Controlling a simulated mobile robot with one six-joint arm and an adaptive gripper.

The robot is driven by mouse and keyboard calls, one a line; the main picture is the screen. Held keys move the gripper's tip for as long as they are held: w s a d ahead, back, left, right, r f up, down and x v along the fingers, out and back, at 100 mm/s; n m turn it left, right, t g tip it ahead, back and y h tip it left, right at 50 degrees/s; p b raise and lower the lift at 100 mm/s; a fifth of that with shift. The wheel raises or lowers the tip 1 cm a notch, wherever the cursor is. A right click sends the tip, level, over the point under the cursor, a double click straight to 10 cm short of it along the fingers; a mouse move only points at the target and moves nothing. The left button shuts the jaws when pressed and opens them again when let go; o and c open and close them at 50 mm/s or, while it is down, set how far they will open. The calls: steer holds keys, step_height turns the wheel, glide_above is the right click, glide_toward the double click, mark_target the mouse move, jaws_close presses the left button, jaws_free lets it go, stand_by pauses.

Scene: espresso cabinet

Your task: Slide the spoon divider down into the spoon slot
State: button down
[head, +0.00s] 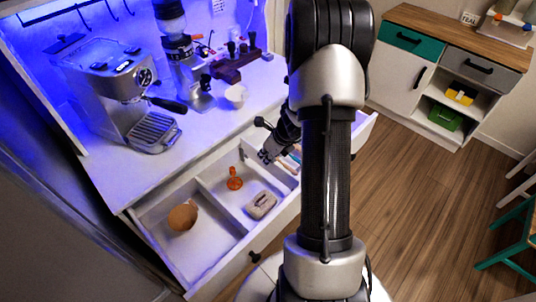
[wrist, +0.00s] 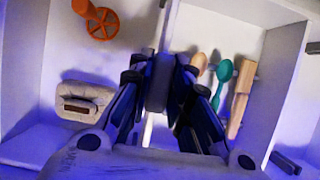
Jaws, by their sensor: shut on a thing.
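My gripper (head: 267,156) is over the open drawer, near the wall between the middle and right compartments. In the wrist view my gripper (wrist: 160,84) is shut on a dark upright piece, seemingly the spoon divider (wrist: 160,82), seen nearly edge-on and partly hidden by the fingers. The right compartment, apparently the spoon slot, holds a wooden spoon (wrist: 198,66), a teal spoon (wrist: 221,76) and a flat wooden utensil (wrist: 240,95). They lie to the right of the gripper. Whether the divider touches the drawer floor or walls I cannot tell.
The middle compartment holds an orange tool (head: 235,180) and a pale block-like item (head: 261,205). A brown round item (head: 183,217) lies in the left compartment. An espresso machine (head: 115,85), a grinder (head: 182,55) and a white cup (head: 236,94) stand on the counter behind.

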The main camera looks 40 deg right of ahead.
mark_target(268, 171)
steer(key=shift+f+b, duration=1.95)
steer(key=shift+f, duration=0.2)
steer(key=c, duration=1.4)
jaws_free()
steer(key=shift+r, duration=0.1)
steer(key=v, duration=1.2)
